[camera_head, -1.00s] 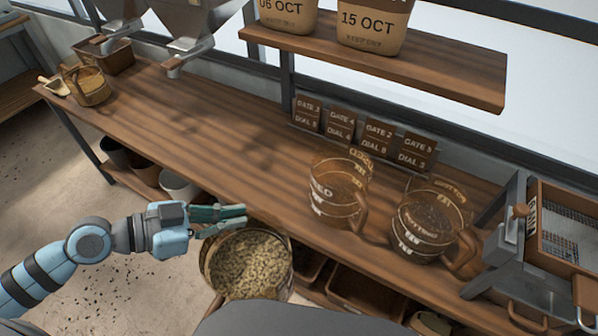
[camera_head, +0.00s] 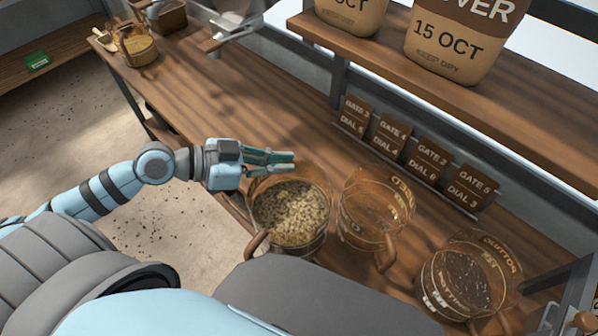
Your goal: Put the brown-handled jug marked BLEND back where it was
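A clear jug (camera_head: 292,212) full of pale seed is at the table's front edge, in the middle of the head view. Its brown handle (camera_head: 257,243) points toward me. No BLEND mark is readable on it. My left gripper (camera_head: 268,160) comes in from the left at the jug's far rim. Its fingers are close together and seem to pinch the rim. I cannot tell whether the jug's base touches the table, as my body hides the low front part. My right gripper is out of view.
A nearly empty jug (camera_head: 374,215) stands close to the right, and a jug of dark stuff (camera_head: 467,283) farther right. Gate and dial cards (camera_head: 425,160) stand behind. The wooden table (camera_head: 200,88) is clear between.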

